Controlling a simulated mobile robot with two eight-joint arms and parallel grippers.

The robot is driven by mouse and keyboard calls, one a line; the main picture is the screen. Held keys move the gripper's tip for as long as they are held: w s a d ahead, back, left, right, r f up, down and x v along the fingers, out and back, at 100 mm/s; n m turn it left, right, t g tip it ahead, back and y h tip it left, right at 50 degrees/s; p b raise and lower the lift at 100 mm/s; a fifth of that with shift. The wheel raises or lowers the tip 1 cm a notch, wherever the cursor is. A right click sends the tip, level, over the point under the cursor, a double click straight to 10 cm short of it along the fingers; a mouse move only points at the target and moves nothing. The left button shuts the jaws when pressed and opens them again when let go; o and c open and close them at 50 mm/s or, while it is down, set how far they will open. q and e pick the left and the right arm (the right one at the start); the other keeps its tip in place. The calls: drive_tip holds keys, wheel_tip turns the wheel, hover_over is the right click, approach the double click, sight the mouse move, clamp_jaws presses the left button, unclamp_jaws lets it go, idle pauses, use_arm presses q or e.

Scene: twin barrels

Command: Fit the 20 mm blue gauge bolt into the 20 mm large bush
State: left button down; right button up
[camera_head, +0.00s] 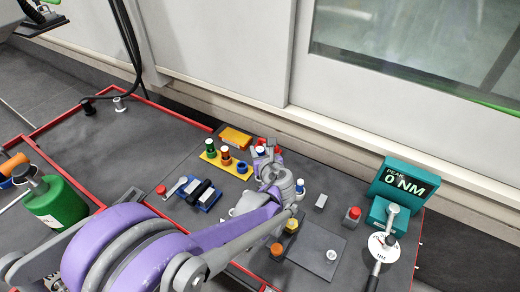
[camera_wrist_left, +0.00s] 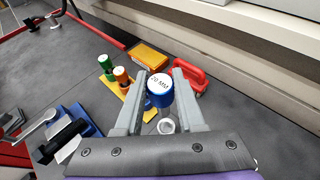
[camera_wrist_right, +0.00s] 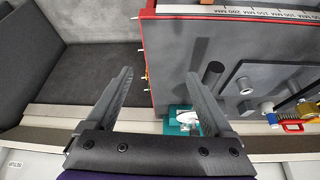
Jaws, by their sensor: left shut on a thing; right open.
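The blue gauge bolt (camera_wrist_left: 158,92), with a white top marked 20 MM, is between the fingers of my left gripper (camera_wrist_left: 160,82) in the left wrist view. That gripper is shut on it; it also shows in the head view (camera_head: 266,156), above the bench. A pale metal ring (camera_wrist_left: 167,125) shows just below the bolt in the left wrist view; I cannot tell whether it is the large bush or whether they touch. My right gripper (camera_wrist_right: 158,76) is open and empty in the right wrist view, away from the bolt.
A yellow rack (camera_head: 210,157) with green and orange bolts stands left of my left gripper. A yellow block (camera_head: 235,138) and a red handle (camera_wrist_left: 190,75) lie behind. A teal 0 NM display (camera_head: 400,180) stands at right.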

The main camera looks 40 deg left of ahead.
use_arm(q)
drive_tip(key=shift+f+b, duration=2.3)
drive_tip(key=shift+f, duration=0.55)
use_arm(e)
drive_tip(key=shift+s+f, duration=0.15)
drive_tip(key=shift+f, duration=1.1)
drive_tip(key=shift+s+f, duration=0.1)
drive_tip(key=shift+f, duration=1.1)
use_arm(q)
drive_tip(key=shift+f+b, duration=1.85)
drive_tip(key=shift+f, duration=0.4)
use_arm(e)
drive_tip(key=shift+f, duration=2.05)
use_arm(q)
drive_tip(key=shift+c, duration=2.2)
unclamp_jaws()
drive_tip(key=shift+d, duration=0.1)
use_arm(e)
wheel_tip(320, 180, up, 2)
drive_tip(key=shift+p, duration=0.9)
use_arm(q)
drive_tip(key=v, duration=1)
drive_tip(key=shift+s+d+r, duration=0.2)
drive_tip(key=shift+d, duration=0.05)
use_arm(e)
drive_tip(key=shift+s, duration=0.1)
